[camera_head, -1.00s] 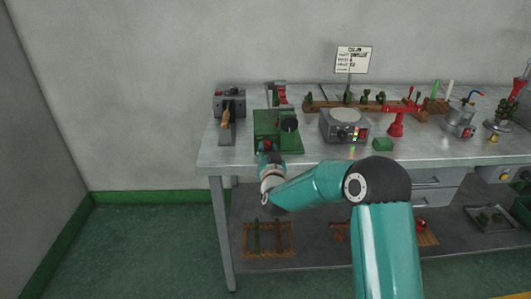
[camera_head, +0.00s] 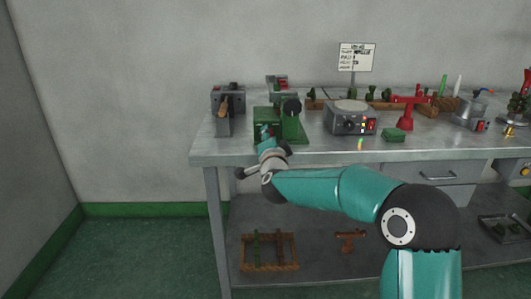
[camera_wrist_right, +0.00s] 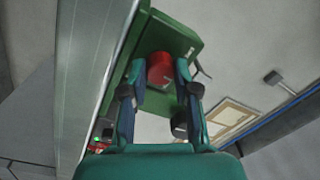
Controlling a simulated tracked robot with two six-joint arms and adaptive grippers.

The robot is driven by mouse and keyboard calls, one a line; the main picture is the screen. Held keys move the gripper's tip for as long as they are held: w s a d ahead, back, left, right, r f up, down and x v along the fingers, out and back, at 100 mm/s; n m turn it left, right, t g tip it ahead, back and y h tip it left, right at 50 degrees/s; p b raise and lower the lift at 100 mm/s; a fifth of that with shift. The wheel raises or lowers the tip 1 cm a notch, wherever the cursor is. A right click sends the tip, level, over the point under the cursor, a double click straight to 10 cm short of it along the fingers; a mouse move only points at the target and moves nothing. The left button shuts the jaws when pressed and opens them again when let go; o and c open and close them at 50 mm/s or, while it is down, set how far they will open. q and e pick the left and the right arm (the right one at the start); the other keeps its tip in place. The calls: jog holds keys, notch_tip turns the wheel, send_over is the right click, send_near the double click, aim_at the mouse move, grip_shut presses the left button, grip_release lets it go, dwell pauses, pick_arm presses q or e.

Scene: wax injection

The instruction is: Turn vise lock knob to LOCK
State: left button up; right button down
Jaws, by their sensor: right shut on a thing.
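The green vise (camera_head: 294,127) stands near the front left of the metal bench; its green body also shows in the right wrist view (camera_wrist_right: 180,32). A red knob (camera_wrist_right: 161,68) on its front lies between the two fingers of my right gripper (camera_wrist_right: 161,80). My right gripper is shut on the knob. In the head view the right gripper (camera_head: 266,137) covers the vise's lower front and the knob is hidden. I cannot read any lock marking on the knob. My left gripper is not in view.
A grey device with a wooden handle (camera_head: 225,108) stands left of the vise. A grey control box (camera_head: 350,118) with lit buttons, a green block (camera_head: 393,135) and a red stand (camera_head: 409,112) are to the right. A wooden rack (camera_head: 268,251) sits on the lower shelf.

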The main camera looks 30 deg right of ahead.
jog(key=m+b, duration=0.4)
jog(key=shift+f+m+b, duration=0.1)
jog(key=shift+m+b, duration=0.25)
jog(key=shift+m, duration=0.05)
jog(key=shift+m+b, duration=1.45)
jog(key=shift+m, duration=0.55)
jog(key=shift+h, duration=0.3)
jog(key=c, duration=0.9)
grip_release()
jog(key=shift+d, duration=0.1)
jog(key=shift+o, duration=0.2)
jog(key=shift+f, duration=0.1)
